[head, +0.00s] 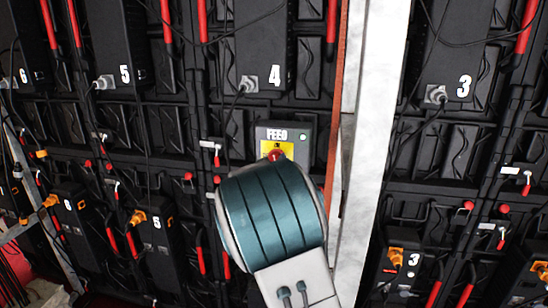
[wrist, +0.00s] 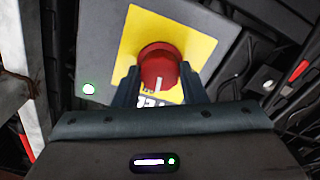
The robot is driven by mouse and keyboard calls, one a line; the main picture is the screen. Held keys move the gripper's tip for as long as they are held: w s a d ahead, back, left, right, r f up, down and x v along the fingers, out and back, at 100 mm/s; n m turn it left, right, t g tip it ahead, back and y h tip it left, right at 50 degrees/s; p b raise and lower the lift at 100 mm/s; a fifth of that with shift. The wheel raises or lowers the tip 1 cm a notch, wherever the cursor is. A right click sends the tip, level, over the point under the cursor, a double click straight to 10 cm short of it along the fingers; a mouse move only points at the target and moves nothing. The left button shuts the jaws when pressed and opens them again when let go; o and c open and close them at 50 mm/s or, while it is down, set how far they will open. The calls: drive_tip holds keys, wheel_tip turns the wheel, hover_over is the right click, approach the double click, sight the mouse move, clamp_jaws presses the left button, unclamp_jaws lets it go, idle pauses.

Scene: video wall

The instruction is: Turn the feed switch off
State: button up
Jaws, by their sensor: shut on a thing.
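The feed switch is a red rotary knob (wrist: 158,68) on a yellow plate (wrist: 192,42), fixed to a grey box (wrist: 95,45). In the head view the box (head: 292,138) carries the word FEED, and the red knob (head: 272,155) shows just above my arm. A small light on the box is lit, whitish green. My gripper (wrist: 158,85) is shut on the red knob, with one dark finger on each side of it. A white mark on the knob points toward my gripper in the wrist view. My arm hides the gripper's fingers in the head view.
A pale metal post (head: 372,130) stands upright just right of the box. Black wall panels with numbered boxes, hanging cables and red handles surround it. A black box marked 4 (head: 262,45) is above the FEED box.

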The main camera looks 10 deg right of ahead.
drive_tip(key=n+p, duration=0.1)
drive_tip(key=p, duration=0.1)
drive_tip(key=n+p, duration=0.2)
drive_tip(key=shift+r+n, duration=0.25)
drive_tip(key=shift+n, duration=0.05)
drive_tip(key=shift+f+n+p, duration=0.15)
drive_tip(key=shift+n+p, duration=1.75)
drive_tip(key=shift+n, duration=1.1)
drive_tip(key=shift+f+n+p, duration=0.1)
drive_tip(key=shift+n+p, duration=1.75)
drive_tip(key=shift+n, duration=1.15)
drive_tip(key=o, duration=1)
drive_tip(key=shift+s+a, duration=0.1)
drive_tip(key=b+v, duration=0.2)
drive_tip(key=v, duration=1.1)
drive_tip(key=shift+s, duration=0.3)
